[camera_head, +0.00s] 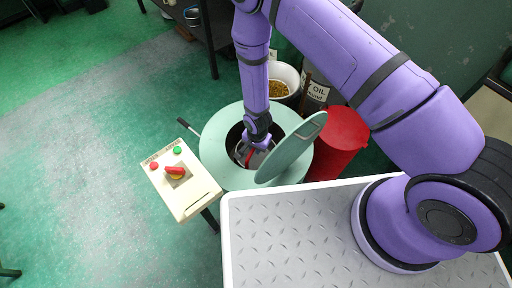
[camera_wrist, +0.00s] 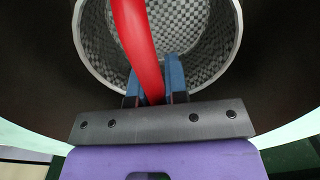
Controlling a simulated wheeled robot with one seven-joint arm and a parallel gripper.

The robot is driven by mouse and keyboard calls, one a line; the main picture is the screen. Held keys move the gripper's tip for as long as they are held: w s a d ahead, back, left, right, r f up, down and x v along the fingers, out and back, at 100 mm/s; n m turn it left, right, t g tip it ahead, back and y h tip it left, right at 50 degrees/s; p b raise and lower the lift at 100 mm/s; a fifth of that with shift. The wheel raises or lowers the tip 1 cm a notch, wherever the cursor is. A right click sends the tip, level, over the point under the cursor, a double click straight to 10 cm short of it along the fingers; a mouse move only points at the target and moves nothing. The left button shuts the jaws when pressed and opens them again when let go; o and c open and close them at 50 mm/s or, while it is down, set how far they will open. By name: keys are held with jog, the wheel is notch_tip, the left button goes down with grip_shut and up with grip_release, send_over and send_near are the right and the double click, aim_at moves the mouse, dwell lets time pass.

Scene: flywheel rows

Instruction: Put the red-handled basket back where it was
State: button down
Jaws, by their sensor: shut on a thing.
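The red handle (camera_head: 250,156) rises from the basket (camera_head: 238,149), a round metal basket with a mesh-like inside. In the wrist view the handle (camera_wrist: 137,40) runs up between my blue fingers, and the basket's wall and rim (camera_wrist: 235,35) show beyond it. My gripper (camera_head: 258,146) is shut on the handle. It points down into the opening of the pale green round machine (camera_head: 216,163). The basket is at this opening; its depth and whether it touches the bottom cannot be told. The machine's lid (camera_head: 296,149) stands open on the right.
A control box (camera_head: 183,197) with a red knob and red and green buttons stands left of the machine. A red drum (camera_head: 341,138), an oil drum (camera_head: 315,92) and a white bucket (camera_head: 287,74) stand behind and right. Open green floor (camera_head: 90,170) lies left.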

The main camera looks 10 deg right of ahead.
jog(key=shift+f, duration=0.2)
jog(key=c, duration=1.6)
grip_release()
jog(key=shift+f, duration=0.1)
jog(key=o, duration=0.5)
jog(key=shift+c, duration=0.2)
jog(key=r, duration=1.2)
jog(key=shift+s+d, duration=0.1)
jog(key=shift+d, duration=0.1)
jog(key=shift+r, duration=0.15)
